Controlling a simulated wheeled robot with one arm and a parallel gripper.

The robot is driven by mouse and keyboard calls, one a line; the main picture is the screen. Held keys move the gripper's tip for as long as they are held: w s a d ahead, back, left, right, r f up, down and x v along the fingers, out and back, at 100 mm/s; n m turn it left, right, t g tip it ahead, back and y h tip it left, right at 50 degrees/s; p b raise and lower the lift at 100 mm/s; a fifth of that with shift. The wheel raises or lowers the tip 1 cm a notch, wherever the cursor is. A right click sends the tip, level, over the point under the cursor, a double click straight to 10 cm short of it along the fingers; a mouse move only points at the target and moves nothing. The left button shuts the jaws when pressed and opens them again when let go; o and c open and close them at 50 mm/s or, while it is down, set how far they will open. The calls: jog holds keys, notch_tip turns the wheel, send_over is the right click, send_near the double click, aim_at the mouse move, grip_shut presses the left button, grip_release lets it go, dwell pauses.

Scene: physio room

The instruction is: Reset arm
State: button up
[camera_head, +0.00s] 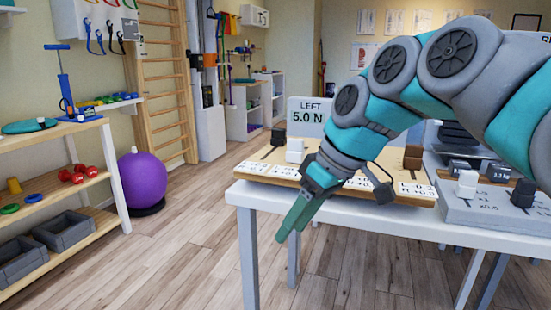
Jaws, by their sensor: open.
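My arm reaches in from the right, grey and teal, bent over the white table (380,221). My gripper (291,232) hangs off the table's front left edge, pointing down and to the left. Its teal fingers look close together from this angle, with nothing seen between them. It stands in front of a wooden board (262,170) with printed labels, which lies on the table. On that board stand a black block (278,137), a white block (295,151) and a brown block (413,158). My arm hides part of the board.
A sign (311,112) reading "LEFT 5.0 N" stands behind the board. A grey board (490,214) with weights is at the table's right. A purple ball (143,182) and a wooden shelf (60,186) stand at left. The floor (185,245) between shelf and table is clear.

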jog(key=s+d+f+m+g+h, duration=0.1)
jog(key=s+d+f+m, duration=0.4)
jog(key=s+f, duration=0.6)
jog(key=s+d+f+m+g+h, duration=0.2)
jog(key=s+d+f+m+h, duration=0.2)
jog(key=s+f, duration=0.8)
jog(key=shift+s+d+f+m, duration=0.15)
jog(key=shift+d+f+m, duration=0.3)
jog(key=shift+d, duration=0.8)
